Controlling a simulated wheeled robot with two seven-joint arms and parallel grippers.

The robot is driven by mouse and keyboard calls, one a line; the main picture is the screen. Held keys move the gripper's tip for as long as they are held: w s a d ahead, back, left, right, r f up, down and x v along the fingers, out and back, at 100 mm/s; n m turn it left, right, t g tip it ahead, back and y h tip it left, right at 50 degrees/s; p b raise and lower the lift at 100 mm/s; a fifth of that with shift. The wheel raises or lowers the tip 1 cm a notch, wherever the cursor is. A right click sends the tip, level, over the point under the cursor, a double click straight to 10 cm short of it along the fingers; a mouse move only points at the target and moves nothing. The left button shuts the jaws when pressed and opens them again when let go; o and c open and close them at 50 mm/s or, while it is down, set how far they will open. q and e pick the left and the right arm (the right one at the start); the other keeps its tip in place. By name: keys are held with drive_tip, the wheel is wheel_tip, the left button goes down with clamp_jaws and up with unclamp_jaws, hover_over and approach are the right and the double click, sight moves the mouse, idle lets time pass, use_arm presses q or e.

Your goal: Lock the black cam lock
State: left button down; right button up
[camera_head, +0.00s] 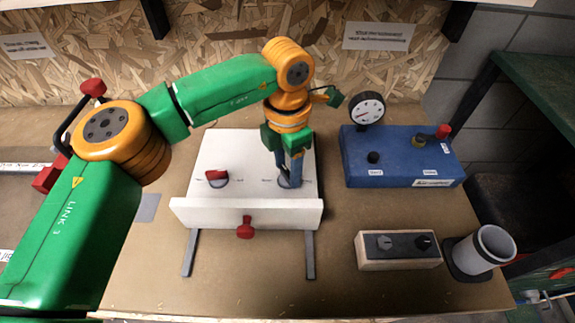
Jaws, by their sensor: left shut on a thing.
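A white box (250,150) stands on the table, with a white front panel (285,215) carrying a red knob (245,229). A red cam lock (216,177) sits on the left of its top. My left gripper (290,180) points down at a round plate on the right of the top. It is shut on the black cam lock there, which its fingers almost wholly hide, so I cannot tell how the lock is turned. My right gripper is not in view.
A blue box (395,150) with a gauge (367,108) and a red-tipped lever (435,134) stands at the back right. A wooden box (398,264) with dark knobs and a grey tube (482,249) are at the front right. Grey rails (190,255) extend from the white box.

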use_arm(q)
drive_tip(key=m, duration=0.5)
drive_tip(key=shift+m, duration=0.3)
drive_tip(key=m, duration=0.5)
drive_tip(key=shift+r, duration=0.1)
drive_tip(key=m, duration=0.5)
drive_tip(key=shift+m+p, duration=0.35)
drive_tip(key=shift+m, duration=0.05)
drive_tip(key=m, duration=0.5)
drive_tip(key=shift+m, duration=0.3)
drive_tip(key=shift+c, duration=1.2)
unclamp_jaws()
